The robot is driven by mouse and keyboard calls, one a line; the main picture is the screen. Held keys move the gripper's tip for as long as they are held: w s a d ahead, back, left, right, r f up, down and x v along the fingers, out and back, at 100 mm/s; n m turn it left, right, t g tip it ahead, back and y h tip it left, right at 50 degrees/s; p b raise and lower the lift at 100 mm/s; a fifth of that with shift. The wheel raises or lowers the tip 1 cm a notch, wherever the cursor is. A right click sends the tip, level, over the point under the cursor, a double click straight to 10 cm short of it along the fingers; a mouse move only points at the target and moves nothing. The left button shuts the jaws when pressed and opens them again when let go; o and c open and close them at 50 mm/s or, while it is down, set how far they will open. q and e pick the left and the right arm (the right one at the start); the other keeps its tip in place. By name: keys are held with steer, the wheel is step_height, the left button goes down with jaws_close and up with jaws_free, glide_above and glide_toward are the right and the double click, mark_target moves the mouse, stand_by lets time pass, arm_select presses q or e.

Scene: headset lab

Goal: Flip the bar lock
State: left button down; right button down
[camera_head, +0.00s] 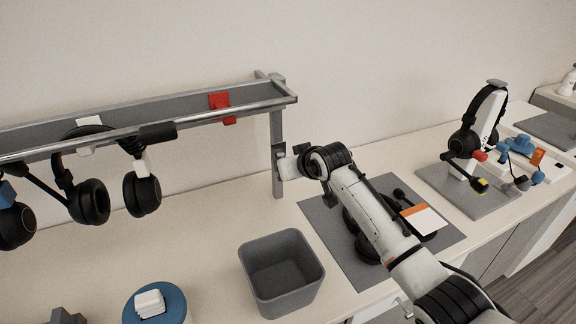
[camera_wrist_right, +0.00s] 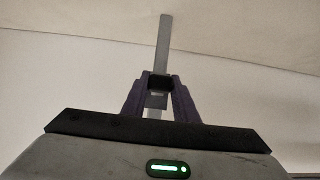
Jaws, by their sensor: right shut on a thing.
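The headset rack has a metal bar (camera_head: 200,117) along its front and a grey upright post (camera_head: 277,125) at its right end. My right arm reaches in from the lower right, and its gripper (camera_head: 281,163) is at this post. In the right wrist view my gripper (camera_wrist_right: 159,92) is shut on a small dark block (camera_wrist_right: 160,82), which I take to be the bar lock. A long grey strip (camera_wrist_right: 165,45) stands in line with it beyond the fingers. In the head view the gripper hides most of the lock. My left gripper is not in view.
Headsets (camera_head: 88,200) hang from the bar at left. A red tag (camera_head: 219,101) sits on the rack. A grey bin (camera_head: 281,273) stands in front of the post. A dark mat (camera_head: 325,225) with a headset lies under my right arm. A headset stand (camera_head: 490,125) is farther right.

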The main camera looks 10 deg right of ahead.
steer(key=c, duration=1.4)
jaws_free()
steer(key=v, duration=1)
steer(key=shift+s, duration=0.2)
